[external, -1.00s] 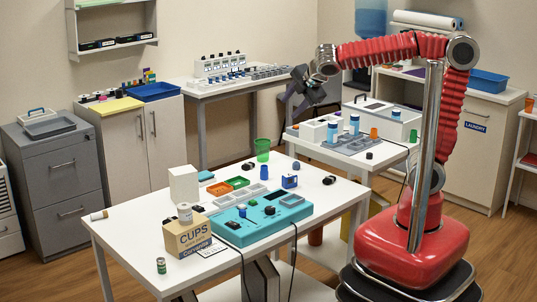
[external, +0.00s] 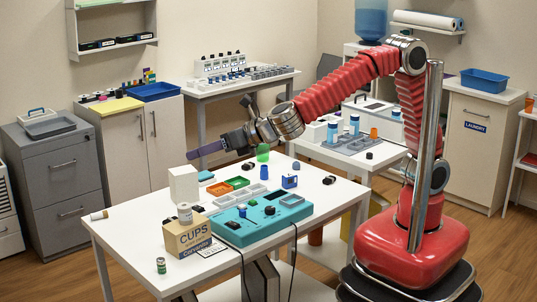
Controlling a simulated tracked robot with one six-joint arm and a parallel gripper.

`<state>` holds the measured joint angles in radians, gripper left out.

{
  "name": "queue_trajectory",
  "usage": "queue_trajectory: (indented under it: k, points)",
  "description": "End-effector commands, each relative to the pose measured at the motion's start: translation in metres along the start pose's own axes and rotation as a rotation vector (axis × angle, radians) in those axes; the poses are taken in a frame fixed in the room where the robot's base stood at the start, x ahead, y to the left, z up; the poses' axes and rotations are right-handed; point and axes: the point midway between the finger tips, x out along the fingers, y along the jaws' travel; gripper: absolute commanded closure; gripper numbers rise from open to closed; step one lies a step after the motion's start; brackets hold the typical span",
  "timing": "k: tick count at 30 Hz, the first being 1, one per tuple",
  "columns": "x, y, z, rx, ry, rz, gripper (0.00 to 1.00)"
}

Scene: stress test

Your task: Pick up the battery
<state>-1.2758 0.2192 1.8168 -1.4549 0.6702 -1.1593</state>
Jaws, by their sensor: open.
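My gripper (external: 217,126) is open and empty, high above the back left part of the white table (external: 130,240). One finger points left and the other points up. No object is clearly recognisable as the battery at this size. A small pale cylinder with a brown end (external: 98,215) lies at the table's left edge. A small green cylinder with a light top (external: 161,265) stands near the front left corner. Several small black items, one of them (external: 329,180) at the back right, are too small to identify. My gripper touches none of these.
Orange and green trays (external: 220,188) and a green cup (external: 263,153) are behind. The table's left front is mostly clear.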

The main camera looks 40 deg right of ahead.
Motion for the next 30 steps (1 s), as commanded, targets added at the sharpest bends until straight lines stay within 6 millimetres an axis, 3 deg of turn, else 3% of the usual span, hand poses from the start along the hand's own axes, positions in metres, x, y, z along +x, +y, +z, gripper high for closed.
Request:
queue_trajectory:
  k: [3,10,23,30]
  points:
    - [-0.003,0.034,-0.016,-0.098,-0.005,0.055,0.58]
    - [-0.013,0.089,-0.043,-0.266,-0.024,0.147,0.58]
    - [0.025,0.067,-0.118,-0.256,-0.02,0.136,0.58]
    - [0.061,0.051,-0.198,-0.26,-0.016,0.135,0.58]
